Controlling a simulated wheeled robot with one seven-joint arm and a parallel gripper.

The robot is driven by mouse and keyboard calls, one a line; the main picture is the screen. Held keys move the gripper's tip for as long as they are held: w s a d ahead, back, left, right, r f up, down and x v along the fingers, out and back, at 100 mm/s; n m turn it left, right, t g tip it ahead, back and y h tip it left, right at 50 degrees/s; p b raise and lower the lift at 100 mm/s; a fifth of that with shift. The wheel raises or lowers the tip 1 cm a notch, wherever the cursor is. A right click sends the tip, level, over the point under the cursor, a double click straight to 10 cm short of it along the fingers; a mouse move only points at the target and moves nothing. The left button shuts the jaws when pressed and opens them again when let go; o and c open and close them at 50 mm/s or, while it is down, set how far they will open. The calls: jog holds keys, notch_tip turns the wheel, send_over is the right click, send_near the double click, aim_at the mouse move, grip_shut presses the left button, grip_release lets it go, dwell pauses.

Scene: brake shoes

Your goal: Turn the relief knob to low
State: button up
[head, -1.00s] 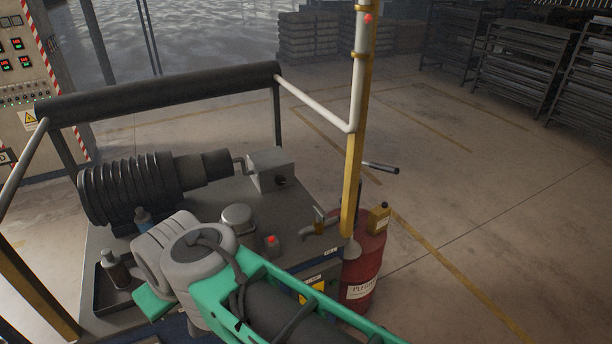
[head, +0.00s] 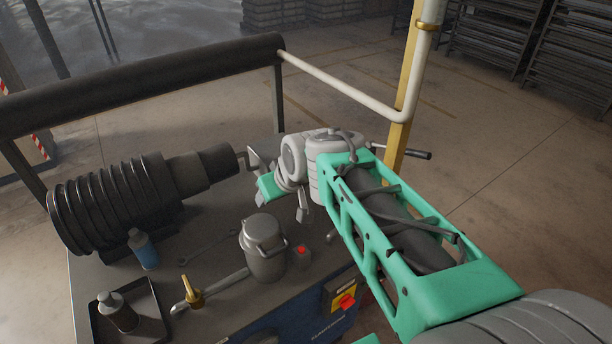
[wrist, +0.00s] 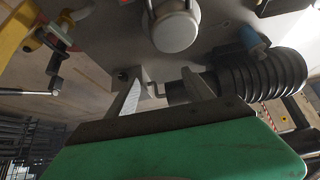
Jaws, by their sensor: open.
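The relief knob looks like the small dark knob (wrist: 123,75) on the face of a light grey box, seen in the wrist view; I read no markings on it. My gripper (head: 289,214) is open and empty, pointing down over the bench beside the box. In the wrist view its two pale fingers (wrist: 163,90) stand apart, the left one close to the box; I cannot tell whether it touches.
The ribbed black cylinder (head: 125,198) lies left of my gripper. A yellow post (head: 400,140) and white rail rise behind my arm.

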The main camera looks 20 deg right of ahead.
jog(key=w+d+f+t+y+b, duration=0.1)
jog(key=w+d+f+t+b, duration=0.2)
jog(key=w+d+f, duration=0.65)
jog(key=w+d+f+t+y+b, duration=0.1)
jog(key=w+d+f+t+b, duration=0.2)
jog(key=w+d+f, duration=0.6)
jog(key=x, duration=0.3)
jog(key=p+x, duration=0.1)
jog(key=x, duration=0.3)
jog(key=a+p+x, duration=0.1)
jog(key=x, duration=0.3)
jog(key=shift+r, duration=0.25)
jog(key=shift+s, duration=0.1)
grip_shut()
